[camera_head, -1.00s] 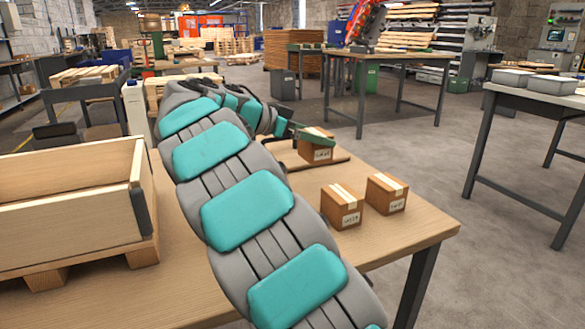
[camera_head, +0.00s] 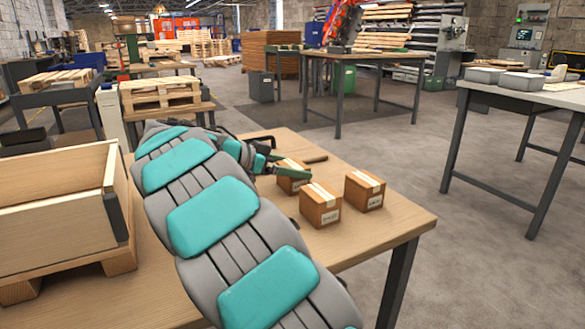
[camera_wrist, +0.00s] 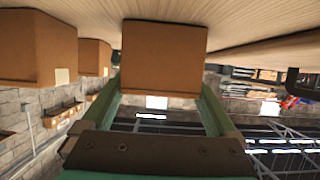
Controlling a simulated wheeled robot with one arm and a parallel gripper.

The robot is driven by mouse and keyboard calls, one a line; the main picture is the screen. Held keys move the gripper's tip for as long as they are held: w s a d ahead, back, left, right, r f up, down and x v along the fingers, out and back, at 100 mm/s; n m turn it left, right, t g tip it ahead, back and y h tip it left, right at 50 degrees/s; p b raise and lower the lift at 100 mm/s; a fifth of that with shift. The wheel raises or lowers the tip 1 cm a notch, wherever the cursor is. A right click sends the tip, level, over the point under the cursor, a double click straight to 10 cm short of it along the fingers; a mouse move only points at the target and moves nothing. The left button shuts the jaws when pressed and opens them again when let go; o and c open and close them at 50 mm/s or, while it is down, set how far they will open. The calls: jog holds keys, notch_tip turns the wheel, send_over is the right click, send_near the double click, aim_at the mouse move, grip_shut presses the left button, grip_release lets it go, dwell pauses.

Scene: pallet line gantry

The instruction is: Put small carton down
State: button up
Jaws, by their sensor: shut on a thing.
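My gripper (camera_head: 283,170) is shut on a small brown carton (camera_head: 293,180) with a pale tape strip. The carton is upright, at or just above the wooden table (camera_head: 385,235); I cannot tell whether it touches. The wrist view is upside down and shows the held carton (camera_wrist: 163,58) between both green fingers, its base close to the tabletop (camera_wrist: 240,18). Two similar labelled cartons, a nearer one (camera_head: 320,207) and a right one (camera_head: 364,191), stand on the table to its right, apart from it.
A wooden crate (camera_head: 60,205) on a pallet base fills the table's left side. A dark handle-like object (camera_head: 262,139) lies behind my gripper. Bare tabletop shows in front of the cartons. Another workbench (camera_head: 365,55) stands beyond across open floor.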

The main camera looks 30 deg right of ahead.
jog(key=o, duration=1.3)
jog(key=shift+o, duration=0.2)
jog(key=shift+a+r, duration=0.1)
jog(key=v, duration=0.7)
jog(key=shift+a, duration=0.15)
